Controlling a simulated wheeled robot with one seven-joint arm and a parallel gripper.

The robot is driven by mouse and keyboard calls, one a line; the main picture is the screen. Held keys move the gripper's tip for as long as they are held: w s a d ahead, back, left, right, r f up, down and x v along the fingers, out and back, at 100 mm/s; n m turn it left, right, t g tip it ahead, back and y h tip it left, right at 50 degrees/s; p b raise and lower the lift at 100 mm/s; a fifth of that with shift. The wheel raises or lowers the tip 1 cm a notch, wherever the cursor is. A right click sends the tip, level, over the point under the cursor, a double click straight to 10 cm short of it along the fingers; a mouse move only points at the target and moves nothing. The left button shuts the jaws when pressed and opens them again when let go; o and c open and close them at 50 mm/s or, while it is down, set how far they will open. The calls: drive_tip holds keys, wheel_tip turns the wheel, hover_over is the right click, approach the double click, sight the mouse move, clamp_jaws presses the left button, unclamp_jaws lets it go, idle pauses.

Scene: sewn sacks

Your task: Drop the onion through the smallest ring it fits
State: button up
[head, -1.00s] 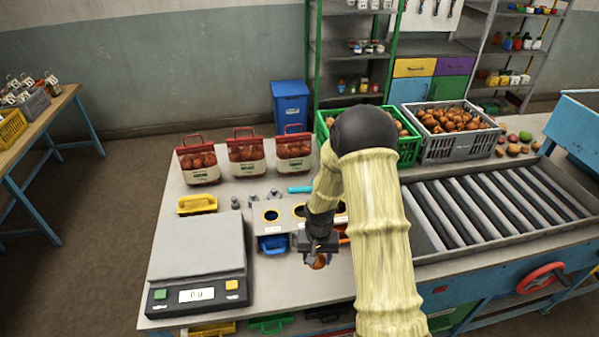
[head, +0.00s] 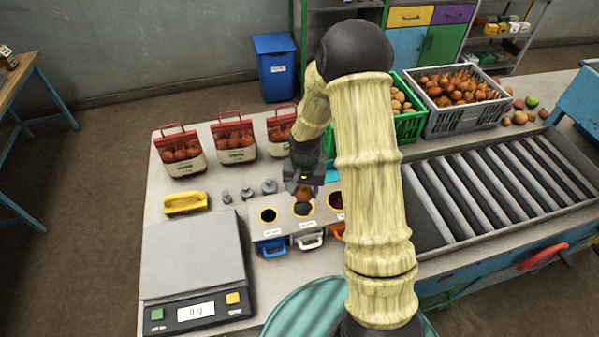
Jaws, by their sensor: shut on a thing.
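My gripper (head: 304,187) is shut on an orange-brown onion (head: 304,194) and holds it above the ring board (head: 285,230). The board has a left ring (head: 268,215), a middle ring (head: 304,209) and a right ring (head: 337,200). The onion is over or just behind the middle ring; its height above it is hard to tell. My arm hides part of the right ring. Below the board's front edge are a blue handle (head: 271,247), a white handle (head: 311,240) and an orange handle (head: 338,232). The ring labels are too small to read.
A scale (head: 190,262) stands at the left front. A yellow brush-like thing (head: 185,204) and several grey weights (head: 247,192) lie behind it. Red-topped onion bags (head: 180,153) stand at the back. A green crate (head: 408,124), a grey crate (head: 455,123) and a roller conveyor (head: 490,205) are at right.

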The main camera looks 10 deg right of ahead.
sight(303, 199)
drive_tip(key=shift+w+r, duration=0.2)
drive_tip(key=shift+w, duration=0.2)
drive_tip(key=shift+s, duration=0.15)
drive_tip(key=shift+f+b, duration=2.35)
drive_tip(key=shift+f, duration=0.95)
drive_tip(key=o, duration=1.2)
drive_tip(key=shift+c, duration=0.2)
drive_tip(key=shift+r, duration=0.15)
wheel_tip(303, 199, up, 17)
drive_tip(key=b, duration=0.3)
drive_tip(key=shift+b, duration=0.35)
